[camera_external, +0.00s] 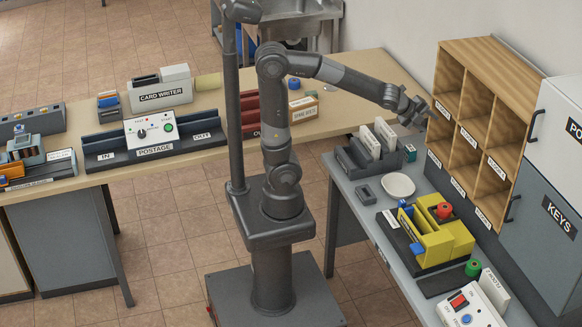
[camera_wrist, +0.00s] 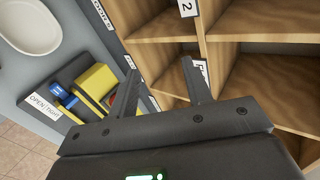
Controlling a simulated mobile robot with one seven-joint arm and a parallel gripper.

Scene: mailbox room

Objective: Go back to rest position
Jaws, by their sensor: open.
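My gripper (camera_external: 418,112) is at the end of my outstretched arm, on the right in the external view. It is close in front of the wooden pigeonhole shelf (camera_external: 470,56), over the grey side counter. In the wrist view my gripper (camera_wrist: 160,84) has its two dark fingers apart with nothing between them. The fingers point toward the wooden shelf's compartments (camera_wrist: 256,88). Whether a fingertip touches the shelf cannot be told.
The grey counter (camera_external: 355,190) below holds a white dish (camera_external: 398,185), a yellow holder (camera_external: 445,238) and a file rack (camera_external: 358,158). Grey cabinets (camera_external: 540,190) stand right of the shelf. A wooden desk (camera_external: 215,97) with postage and card items is behind my arm. Tiled floor is free at front left.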

